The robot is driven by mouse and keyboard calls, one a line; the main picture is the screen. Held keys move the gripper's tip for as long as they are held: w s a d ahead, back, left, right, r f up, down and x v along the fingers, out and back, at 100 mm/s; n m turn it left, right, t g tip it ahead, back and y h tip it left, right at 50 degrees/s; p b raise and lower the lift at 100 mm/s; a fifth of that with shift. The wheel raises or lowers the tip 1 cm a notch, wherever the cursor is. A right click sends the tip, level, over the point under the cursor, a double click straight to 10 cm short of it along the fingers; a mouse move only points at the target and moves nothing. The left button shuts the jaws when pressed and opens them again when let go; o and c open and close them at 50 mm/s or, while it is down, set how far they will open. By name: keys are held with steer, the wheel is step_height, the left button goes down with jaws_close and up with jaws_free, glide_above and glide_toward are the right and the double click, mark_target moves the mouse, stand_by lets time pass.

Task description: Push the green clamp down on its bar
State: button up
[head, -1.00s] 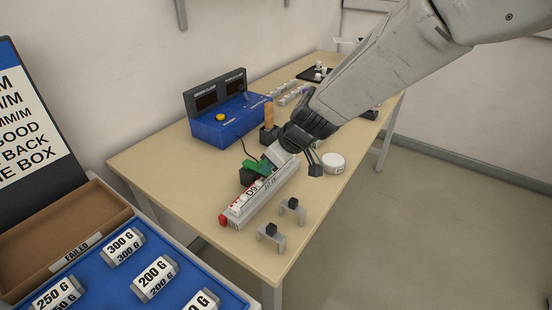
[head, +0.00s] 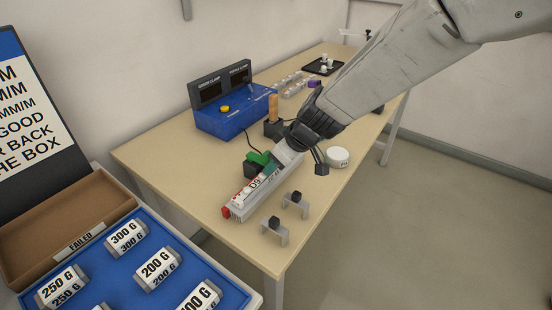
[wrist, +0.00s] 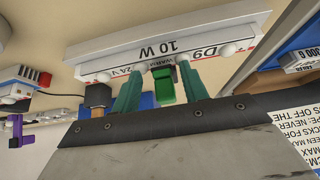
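The green clamp (head: 258,158) stands at the back side of the bar, near a dark block. In the wrist view the green clamp (wrist: 164,84) shows between my two teal fingers, with a gap on each side. The bar (head: 262,188) is a long pale light bar with a red end, lying on the table; its printed side, marked D9 and 10 W, shows in the wrist view (wrist: 170,48). My gripper (wrist: 162,92) is open, its fingertips close to the bar. In the head view my gripper (head: 274,166) partly hides the bar's far end.
Two small grey brackets with black knobs (head: 275,231) stand in front of the bar. A round white tub (head: 337,157) is to the right. A blue control box (head: 234,115) and an orange-handled tool (head: 273,107) stand behind. The table's near left is clear.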

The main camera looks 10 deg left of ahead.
steer(key=shift+a+r, duration=0.15)
steer(key=shift+s+d+r, duration=0.1)
steer(key=shift+d+r, duration=0.1)
steer(key=shift+r, duration=0.3)
steer(key=v, duration=0.6)
steer(key=shift+d+r, duration=0.25)
steer(key=shift+d, duration=0.05)
steer(key=s+d+m, duration=0.1)
steer(key=s, duration=0.1)
steer(key=s+d+f+m+g, duration=0.1)
steer(key=s+d+g+h, duration=0.1)
steer(key=s, duration=0.1)
steer(key=shift+s+d+f+m, duration=0.1)
steer(key=shift+s+f+m, duration=0.1)
steer(key=shift+s+m, duration=0.15)
steer(key=s+d+r+m+h, duration=0.1)
steer(key=s+d+r+m, duration=0.2)
steer(key=s+d, duration=0.3)
steer(key=s+d+r+m+h, duration=0.2)
steer(key=s+d, duration=0.4)
steer(key=d, duration=0.8)
steer(key=s+d+r+m+h, duration=0.1)
steer(key=s+d+r+m, duration=0.4)
steer(key=d, duration=0.5)
steer(key=shift+s+d+t+h, duration=0.3)
steer(key=shift+s+d+t, duration=0.1)
steer(key=shift+s, duration=0.7)
